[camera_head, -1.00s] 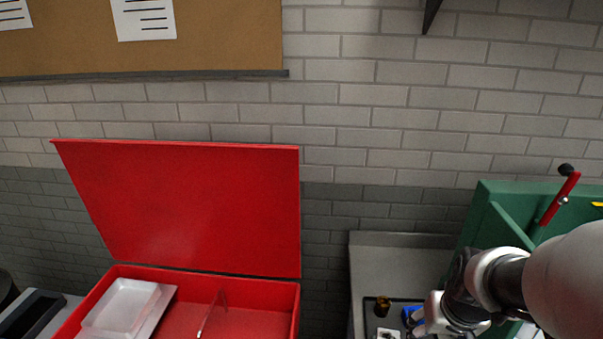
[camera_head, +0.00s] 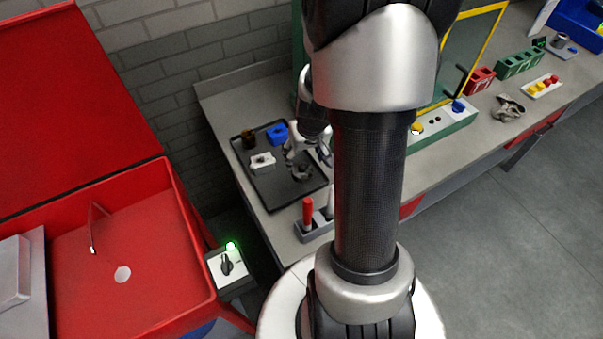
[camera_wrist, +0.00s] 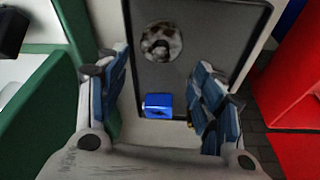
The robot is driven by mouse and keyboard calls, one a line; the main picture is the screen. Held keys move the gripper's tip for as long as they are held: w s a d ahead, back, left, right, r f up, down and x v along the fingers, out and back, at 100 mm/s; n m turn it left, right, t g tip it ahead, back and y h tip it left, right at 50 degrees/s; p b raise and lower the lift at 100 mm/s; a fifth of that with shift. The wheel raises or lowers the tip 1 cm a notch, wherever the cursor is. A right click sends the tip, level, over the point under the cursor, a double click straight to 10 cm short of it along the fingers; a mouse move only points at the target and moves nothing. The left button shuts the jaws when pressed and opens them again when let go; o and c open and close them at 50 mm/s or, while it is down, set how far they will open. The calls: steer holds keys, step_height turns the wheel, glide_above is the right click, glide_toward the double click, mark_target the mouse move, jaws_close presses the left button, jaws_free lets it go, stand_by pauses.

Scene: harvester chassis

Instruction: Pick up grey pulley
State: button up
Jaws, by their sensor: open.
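A round grey pulley (camera_wrist: 162,42) with a dark centre lies on the dark tray (camera_wrist: 190,75) in the wrist view. In the head view a grey round part (camera_head: 302,172), probably the same pulley, sits at the tray's right side, partly crowded by my gripper (camera_head: 303,143). In the wrist view my gripper (camera_wrist: 160,60) is open and empty, its fingers on either side of the tray area, with the pulley showing between and beyond the fingertips. My arm hides part of the gripper in the head view. Contact cannot be told.
A blue block (camera_head: 277,134), a pale part (camera_head: 262,162) and a brown cylinder (camera_head: 248,139) share the tray. A red-handled tool (camera_head: 308,212) stands in a holder in front. A red box (camera_head: 140,290) is left; a green-based fixture (camera_head: 448,125) is right.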

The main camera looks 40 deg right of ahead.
mark_target(302, 166)
steer(key=x, duration=0.2)
steer(key=shift+w+f+b, duration=0.1)
steer(key=shift+f+b, duration=0.2)
steer(key=shift+f, duration=0.05)
steer(key=b+x, duration=0.2)
steer(key=x, duration=0.3)
steer(key=shift+f+b, duration=0.15)
steer(key=shift+b, duration=0.15)
steer(key=c, duration=1.1)
steer(key=shift+r, duration=0.25)
